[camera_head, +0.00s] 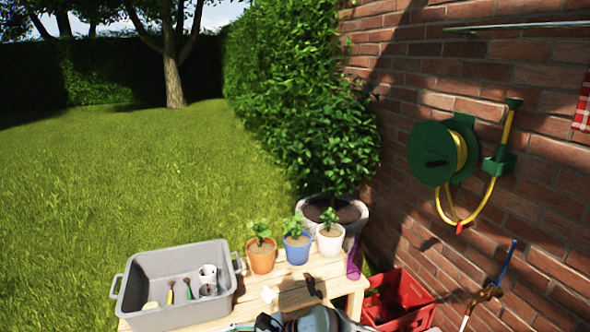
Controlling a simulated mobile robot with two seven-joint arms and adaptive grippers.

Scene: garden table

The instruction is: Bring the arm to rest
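Parts of my own arm or body, dark and pale grey-blue, show at the bottom edge in the middle of the head view. They overlap the near edge of the wooden table (130,325). I can make out no gripper fingers there. Neither gripper can be seen.
A grey tub (150,318) holds small tools and a whitish cup (208,274). Orange (261,259), blue (297,251) and white (330,243) potted plants stand at the back, near a purple item (353,266). A small dark item (312,286) lies nearer. A red crate (402,302) stands right.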

